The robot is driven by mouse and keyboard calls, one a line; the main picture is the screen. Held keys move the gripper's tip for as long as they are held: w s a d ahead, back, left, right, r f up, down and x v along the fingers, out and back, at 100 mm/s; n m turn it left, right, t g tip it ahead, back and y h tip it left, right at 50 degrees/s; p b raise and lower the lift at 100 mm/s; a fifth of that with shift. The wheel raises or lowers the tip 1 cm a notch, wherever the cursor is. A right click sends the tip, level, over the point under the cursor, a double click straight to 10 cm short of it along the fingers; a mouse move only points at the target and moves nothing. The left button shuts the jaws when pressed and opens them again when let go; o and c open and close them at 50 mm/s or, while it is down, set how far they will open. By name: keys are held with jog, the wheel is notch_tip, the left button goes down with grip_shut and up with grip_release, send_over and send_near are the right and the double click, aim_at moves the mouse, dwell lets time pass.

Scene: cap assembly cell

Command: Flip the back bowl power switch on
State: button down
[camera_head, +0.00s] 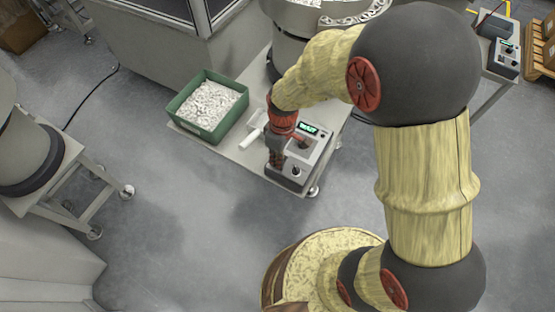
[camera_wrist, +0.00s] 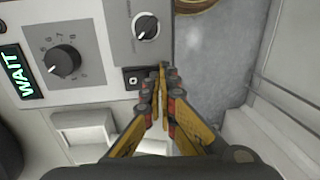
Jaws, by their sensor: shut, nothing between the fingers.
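A grey control box (camera_head: 318,152) stands at the front corner of a table, with a green display (camera_head: 309,128) reading WAIT. In the wrist view the box shows a large black dial (camera_wrist: 63,62), a smaller black knob (camera_wrist: 146,27) and a small black switch (camera_wrist: 133,77) near its edge. Whether the switch is on or off is too small to tell. My gripper (camera_wrist: 162,70) is shut and empty, its fingertips just right of the switch, over the box edge. Contact cannot be told. In the head view my gripper (camera_head: 275,163) hides the left part of the box.
A green bin (camera_head: 188,121) of white parts stands left on the same table (camera_head: 233,150). A bowl feeder (camera_head: 290,45) stands behind my arm. A second control box (camera_head: 504,60) is at the far right. Open floor lies in front of the table.

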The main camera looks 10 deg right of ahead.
jog(key=shift+w+d+r+p, duration=0.3)
jog(key=shift+w+d+r, duration=0.1)
jog(key=shift+w, duration=0.15)
jog(key=shift+r+p, duration=0.3)
jog(key=shift+r, duration=0.05)
notch_tip(320, 180, up, 13)
jog(key=s+a+p, duration=0.1)
jog(key=p, duration=0.4)
jog(key=shift+s, duration=0.2)
